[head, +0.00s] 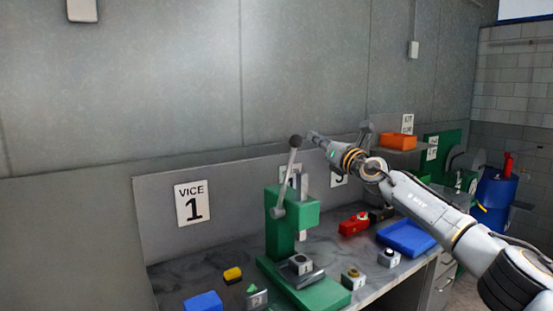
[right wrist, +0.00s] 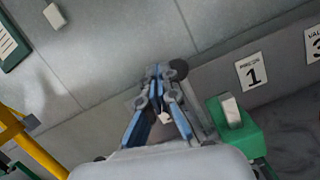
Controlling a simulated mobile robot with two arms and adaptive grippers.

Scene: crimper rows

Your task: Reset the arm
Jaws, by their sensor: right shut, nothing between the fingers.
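My right arm comes in from the right in the head view, and its gripper (head: 316,137) is high above the bench, just right of the dark ball knob (head: 296,141) on the lever of a green press (head: 291,208). The lever stands raised, leaning slightly right. In the right wrist view the fingers (right wrist: 157,72) are together with nothing seen between them. The dark knob (right wrist: 179,69) shows just right of the fingertips; I cannot tell whether they touch. Part of the green press (right wrist: 238,135) shows at lower right. My left gripper is not in view.
The grey bench (head: 215,273) holds blue bins (head: 407,238), a yellow block (head: 233,275), a red tool (head: 354,224) and small grey blocks with parts. An orange bin (head: 398,142) is behind my arm. A panel with a "VICE 1" sign (head: 193,203) backs the bench. Open air lies above.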

